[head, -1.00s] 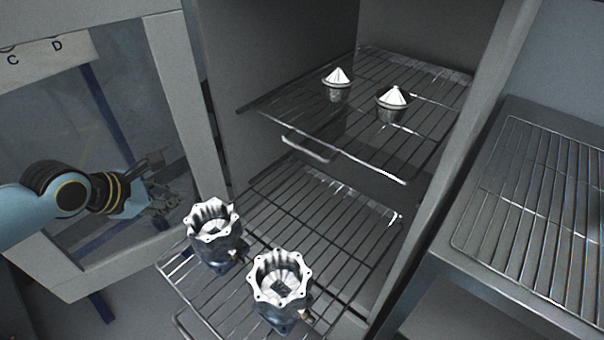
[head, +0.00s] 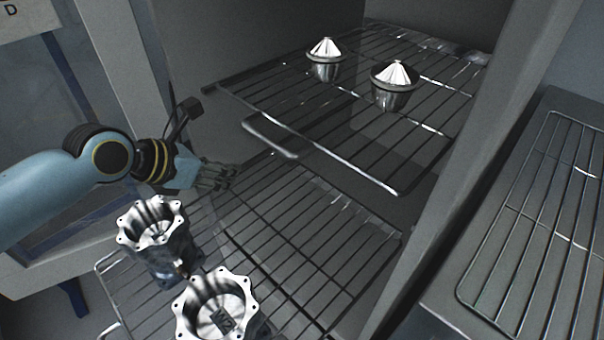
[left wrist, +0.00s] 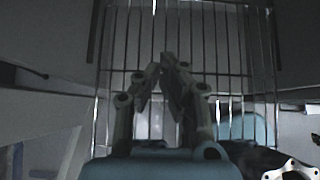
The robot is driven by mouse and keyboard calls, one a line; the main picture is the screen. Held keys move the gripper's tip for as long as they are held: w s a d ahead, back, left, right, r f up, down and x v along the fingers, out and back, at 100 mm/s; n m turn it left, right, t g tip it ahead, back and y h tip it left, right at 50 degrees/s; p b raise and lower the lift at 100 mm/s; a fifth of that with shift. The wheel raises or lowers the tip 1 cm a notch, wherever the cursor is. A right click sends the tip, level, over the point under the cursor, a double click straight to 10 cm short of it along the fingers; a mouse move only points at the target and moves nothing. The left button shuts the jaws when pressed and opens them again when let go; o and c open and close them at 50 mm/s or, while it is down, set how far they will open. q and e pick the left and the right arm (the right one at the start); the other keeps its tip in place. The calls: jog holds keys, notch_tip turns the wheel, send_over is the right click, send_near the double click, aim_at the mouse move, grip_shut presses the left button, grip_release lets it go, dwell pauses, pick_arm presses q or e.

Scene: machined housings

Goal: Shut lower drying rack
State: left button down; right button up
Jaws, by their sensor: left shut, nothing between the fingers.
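The lower drying rack (head: 312,228) is a wire shelf that sticks out of the cabinet towards me. Two machined housings with scalloped metal rims stand on its front part: one at the left (head: 154,240) and one nearer me (head: 216,308), cut off by the lower edge. My left gripper (head: 232,172) is shut and empty, behind the left housing and in front of the cabinet opening. In the left wrist view its fingers (left wrist: 166,72) are together before wire bars, and a housing rim (left wrist: 292,170) shows at the lower right. My right gripper is not in view.
The upper rack (head: 300,115), with a front handle (head: 268,138), holds two parts with cone-shaped tops (head: 325,60) (head: 393,85). The cabinet's right wall (head: 470,150) stands beside both racks. Another wire rack (head: 540,215) lies on a surface at the right.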

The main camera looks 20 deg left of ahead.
pick_arm(q)
jog(key=b+x, duration=0.2)
jog(key=x, duration=0.3)
jog(key=b, duration=0.5)
send_near(305, 175)
jog(key=f, duration=0.3)
jog(key=shift+s+f, duration=0.2)
jog(key=shift+s, duration=0.2)
jog(key=w, duration=0.1)
jog(key=w+d, duration=0.1)
jog(key=w, duration=0.1)
jog(key=shift+w+f+b, duration=0.15)
jog(key=shift+b, duration=0.2)
jog(key=shift+w+d, duration=0.2)
jog(key=shift+w, duration=0.3)
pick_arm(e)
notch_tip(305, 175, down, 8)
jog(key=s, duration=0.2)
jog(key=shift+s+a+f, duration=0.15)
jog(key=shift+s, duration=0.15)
